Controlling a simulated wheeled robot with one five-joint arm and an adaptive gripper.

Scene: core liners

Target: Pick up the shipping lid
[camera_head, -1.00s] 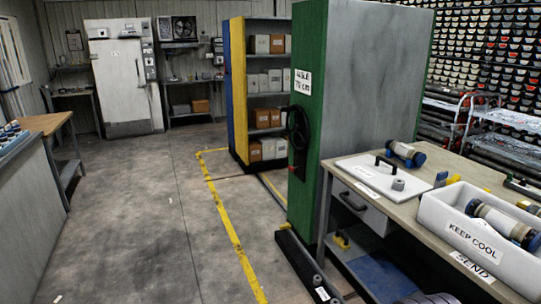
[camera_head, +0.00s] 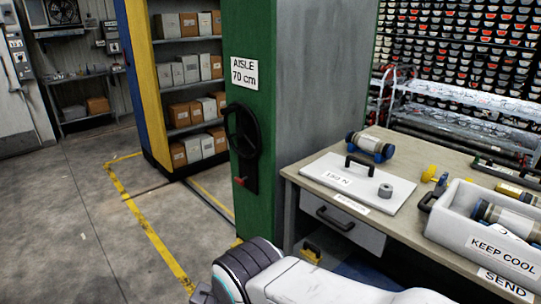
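The white flat lid (camera_head: 365,194) lies on the workbench at the right of the head view, with a black bar handle (camera_head: 361,164) standing up from it. A label on it seems to read 130 N or similar. A small grey cylinder (camera_head: 385,191) sits on its right part. A capped tube (camera_head: 371,146) with blue ends lies just behind it. My white arm shows at the bottom edge, in front of and below the bench. My gripper is not in view.
A white KEEP COOL box (camera_head: 472,241) holding a tube stands right of the lid on the bench (camera_head: 430,158). A green shelf end (camera_head: 251,190) with a black handwheel (camera_head: 243,134) stands left of the bench. The floor (camera_head: 80,235) at left is open.

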